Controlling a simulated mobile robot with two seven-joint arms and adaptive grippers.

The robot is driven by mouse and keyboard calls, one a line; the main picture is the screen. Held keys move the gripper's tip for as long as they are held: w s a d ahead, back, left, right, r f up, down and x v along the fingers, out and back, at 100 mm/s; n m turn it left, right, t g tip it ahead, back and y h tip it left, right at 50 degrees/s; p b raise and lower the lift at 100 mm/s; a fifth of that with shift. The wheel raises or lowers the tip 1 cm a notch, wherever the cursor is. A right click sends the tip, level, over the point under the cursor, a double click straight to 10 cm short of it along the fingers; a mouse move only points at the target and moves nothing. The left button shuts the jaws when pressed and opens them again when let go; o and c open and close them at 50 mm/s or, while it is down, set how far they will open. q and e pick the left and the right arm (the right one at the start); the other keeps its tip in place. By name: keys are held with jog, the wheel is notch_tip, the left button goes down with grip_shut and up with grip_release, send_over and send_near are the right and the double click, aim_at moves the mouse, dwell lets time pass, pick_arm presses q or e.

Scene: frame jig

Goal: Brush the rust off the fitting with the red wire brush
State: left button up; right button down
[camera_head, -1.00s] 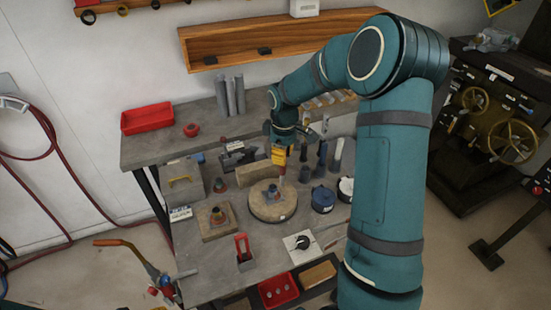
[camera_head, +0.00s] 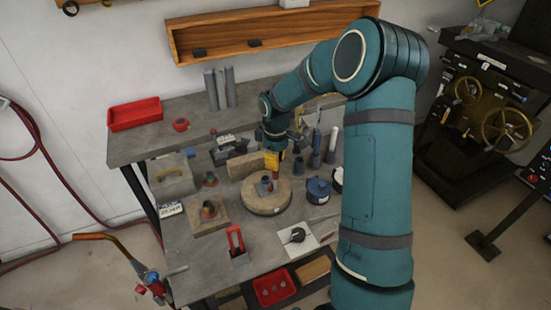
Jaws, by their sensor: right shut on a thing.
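A round tan disc (camera_head: 252,203) lies on the grey bench, with a small grey fitting (camera_head: 266,185) standing at its middle. My right gripper (camera_head: 274,147) is just behind and above the fitting. It is shut on a tool, which I take for the red wire brush (camera_head: 277,178); a yellow part shows under the fingers, with a thin reddish end below it. The tool's end is close to the fitting; I cannot tell whether they touch. My left gripper is not in view.
A red upright holder (camera_head: 235,241) stands at the front. A wooden block (camera_head: 199,229) bears another, rusty-looking fitting. A blue pot (camera_head: 318,191) and grey cylinders (camera_head: 315,148) stand right of the disc. A tan brick (camera_head: 245,165) lies behind it. A red bin (camera_head: 134,116) is at back left.

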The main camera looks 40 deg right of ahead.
jog(key=shift+f+b, duration=0.3)
jog(key=shift+f, duration=0.2)
dwell(0.8)
jog(key=shift+w+d+p, duration=0.6)
jog(key=shift+w+p, duration=0.1)
jog(key=shift+w, duration=1.75)
jog(key=shift+s+a+b, duration=0.15)
jog(key=shift+s+a, duration=0.05)
jog(key=shift+s, duration=0.65)
jog(key=shift+s+a+b, duration=0.2)
jog(key=shift+s, duration=0.6)
jog(key=shift+s+a+b, duration=0.15)
jog(key=shift+s+a, duration=0.05)
jog(key=shift+s, duration=0.65)
jog(key=shift+w, duration=0.1)
